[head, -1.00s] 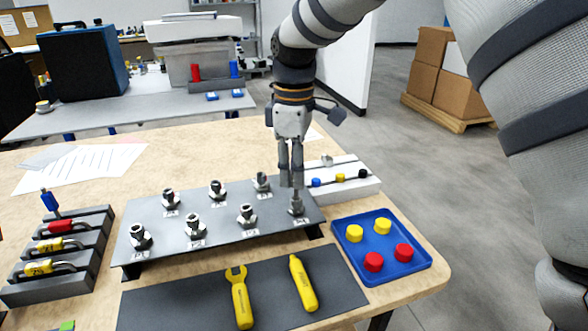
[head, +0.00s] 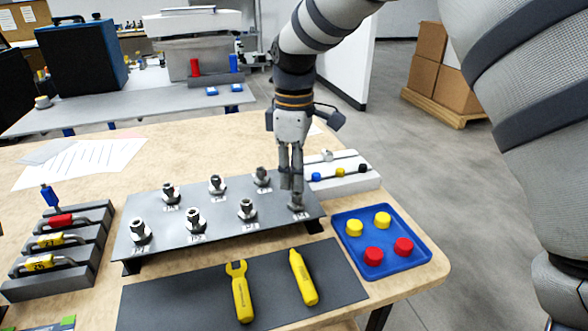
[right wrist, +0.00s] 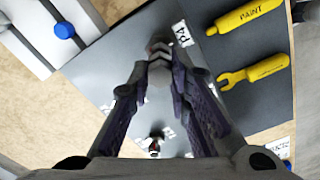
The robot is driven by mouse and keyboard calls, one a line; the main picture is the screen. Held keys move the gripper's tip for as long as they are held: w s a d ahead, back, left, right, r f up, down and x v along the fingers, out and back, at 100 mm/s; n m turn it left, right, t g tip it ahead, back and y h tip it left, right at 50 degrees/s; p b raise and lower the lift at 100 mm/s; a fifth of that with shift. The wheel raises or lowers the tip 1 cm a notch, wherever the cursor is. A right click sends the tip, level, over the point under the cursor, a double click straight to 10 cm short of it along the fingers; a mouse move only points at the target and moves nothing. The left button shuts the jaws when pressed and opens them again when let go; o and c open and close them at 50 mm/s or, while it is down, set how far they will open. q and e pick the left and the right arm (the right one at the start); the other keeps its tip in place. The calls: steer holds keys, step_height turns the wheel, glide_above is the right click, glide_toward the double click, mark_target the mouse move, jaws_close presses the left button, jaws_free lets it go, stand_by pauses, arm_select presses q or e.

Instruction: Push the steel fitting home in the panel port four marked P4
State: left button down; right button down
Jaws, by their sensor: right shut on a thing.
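The grey panel (head: 225,239) stands raised on the table and carries several steel fittings, each beside a small white label. The steel fitting (head: 297,202) at the panel's right end is upright under my right gripper (head: 291,186). In the right wrist view this fitting (right wrist: 159,54) sits between the fingertips, beside the label P4 (right wrist: 182,33). My right gripper is shut on it from above. The port under it is hidden, so I cannot tell how deep the fitting sits. My left gripper is not in view.
A white rack (head: 343,182) with coloured knobs stands close behind the right end of the panel. A blue tray (head: 388,244) with yellow and red caps lies to the right. A dark mat (head: 190,293) in front holds a yellow wrench (head: 240,291) and a yellow paint marker (head: 303,278).

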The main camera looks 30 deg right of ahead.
steer(key=c, duration=1.4)
jaws_free()
step_height(320, 180, up, 12)
